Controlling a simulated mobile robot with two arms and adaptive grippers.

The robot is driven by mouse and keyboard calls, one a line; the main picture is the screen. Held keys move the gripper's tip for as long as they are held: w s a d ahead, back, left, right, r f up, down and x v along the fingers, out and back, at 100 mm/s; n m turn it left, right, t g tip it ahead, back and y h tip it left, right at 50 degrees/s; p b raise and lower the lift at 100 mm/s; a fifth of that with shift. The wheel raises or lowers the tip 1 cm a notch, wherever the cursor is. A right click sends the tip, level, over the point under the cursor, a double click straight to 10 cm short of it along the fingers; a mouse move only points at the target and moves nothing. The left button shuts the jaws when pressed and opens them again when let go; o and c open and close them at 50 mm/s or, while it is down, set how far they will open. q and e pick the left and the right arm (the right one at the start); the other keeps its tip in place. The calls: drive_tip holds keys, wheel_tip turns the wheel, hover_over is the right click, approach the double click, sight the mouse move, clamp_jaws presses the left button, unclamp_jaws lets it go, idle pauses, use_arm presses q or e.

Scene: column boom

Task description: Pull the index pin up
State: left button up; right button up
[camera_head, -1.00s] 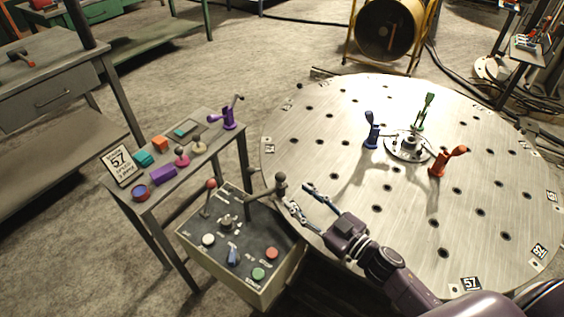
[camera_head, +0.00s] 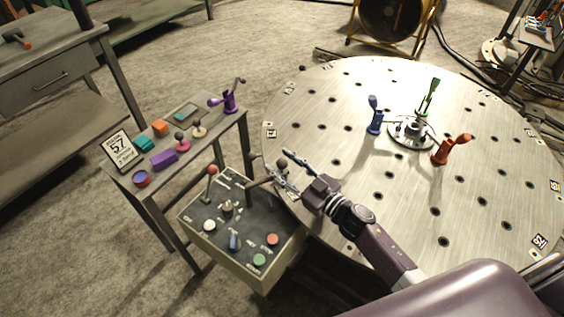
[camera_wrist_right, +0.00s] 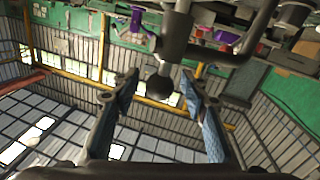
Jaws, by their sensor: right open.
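The index pin (camera_head: 282,163), as I take it, is a dark post with a round knob beside a bent bar, at the left edge of the big round plate (camera_head: 330,215). My right gripper (camera_head: 277,163) is open, its two blue-lined fingers reaching in from the right on either side of the knob. In the right wrist view, the dark round knob (camera_wrist_right: 158,88) sits between the spread fingers (camera_wrist_right: 159,78), with a gap showing on both sides. I see no contact. The pin's lower part is partly hidden. My left gripper is out of view.
A control box (camera_head: 222,250) with a red-ball lever (camera_head: 212,170) and several buttons stands just below the pin. A small bench (camera_head: 205,150) with coloured parts and a "57" sign (camera_head: 120,149) is at left. Blue (camera_head: 374,115), green (camera_head: 429,97) and orange (camera_head: 453,149) clamps stand on the plate.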

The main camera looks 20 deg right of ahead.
sight(282, 159)
drive_tip(key=shift+c, duration=0.3)
clamp_jaws()
drive_tip(key=shift+r, duration=0.1)
wheel_tip(282, 159, up, 4)
drive_tip(key=p, duration=0.3)
drive_tip(key=shift+f+p, duration=0.25)
drive_tip(key=shift+p, duration=0.15)
drive_tip(key=shift+w, duration=0.1)
